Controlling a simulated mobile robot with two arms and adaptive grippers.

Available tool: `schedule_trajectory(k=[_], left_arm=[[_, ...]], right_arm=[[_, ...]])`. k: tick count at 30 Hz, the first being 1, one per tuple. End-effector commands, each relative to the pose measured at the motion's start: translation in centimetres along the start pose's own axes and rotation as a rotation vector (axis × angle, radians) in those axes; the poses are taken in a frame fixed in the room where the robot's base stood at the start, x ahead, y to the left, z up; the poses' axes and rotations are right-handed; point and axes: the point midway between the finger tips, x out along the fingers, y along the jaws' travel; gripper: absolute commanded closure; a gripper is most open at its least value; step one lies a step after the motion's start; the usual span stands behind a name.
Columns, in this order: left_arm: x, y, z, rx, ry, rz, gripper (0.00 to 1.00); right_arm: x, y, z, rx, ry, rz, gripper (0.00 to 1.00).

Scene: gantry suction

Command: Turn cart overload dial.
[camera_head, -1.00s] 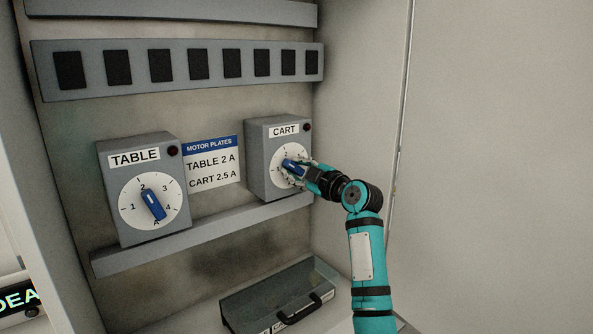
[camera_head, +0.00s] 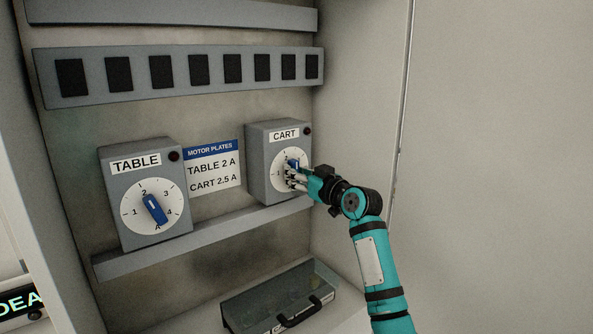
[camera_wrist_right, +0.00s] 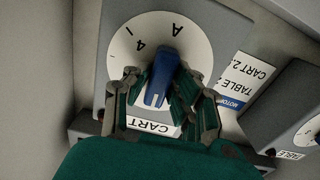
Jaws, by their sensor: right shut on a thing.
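The cart box (camera_head: 264,142) is a grey unit with a CART label, a white dial face (camera_head: 279,172) and a blue knob (camera_head: 293,164). In the right wrist view the blue knob (camera_wrist_right: 162,78) sits between the fingers of my right gripper (camera_wrist_right: 159,101), and the picture is upside down. My right gripper (camera_head: 293,176) is shut on the knob, and its fingers hide part of the dial's numbers in the head view. A plate (camera_head: 213,168) reads TABLE 2 A and CART 2.5 A. My left gripper is not in view.
The table box (camera_head: 143,157) with its own blue knob (camera_head: 155,209) stands to the left on the same rail (camera_head: 205,238). A grey case (camera_head: 279,295) with a black handle lies below. A cabinet wall rises close to the right of the cart box.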

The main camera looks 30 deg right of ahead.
Motion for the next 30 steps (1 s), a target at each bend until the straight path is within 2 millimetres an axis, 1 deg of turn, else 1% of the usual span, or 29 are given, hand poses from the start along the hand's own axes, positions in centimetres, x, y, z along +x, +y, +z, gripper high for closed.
schedule_trajectory(k=[1, 6, 13, 21, 30], left_arm=[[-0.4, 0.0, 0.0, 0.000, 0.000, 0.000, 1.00], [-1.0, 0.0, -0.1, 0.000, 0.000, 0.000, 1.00], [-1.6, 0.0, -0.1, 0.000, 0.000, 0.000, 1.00], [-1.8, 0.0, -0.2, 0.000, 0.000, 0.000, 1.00], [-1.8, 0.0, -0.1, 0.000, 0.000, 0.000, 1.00]], right_arm=[[0.0, -0.1, 0.1, 0.040, -0.008, -0.002, 1.00], [0.1, -0.1, 0.2, 0.170, -0.008, -0.002, 1.00], [0.1, -0.1, 0.3, 0.292, -0.008, -0.002, 1.00], [0.1, -0.1, 0.3, 0.356, -0.008, -0.002, 1.00], [0.1, -0.1, 0.4, 0.365, -0.008, -0.002, 1.00]])
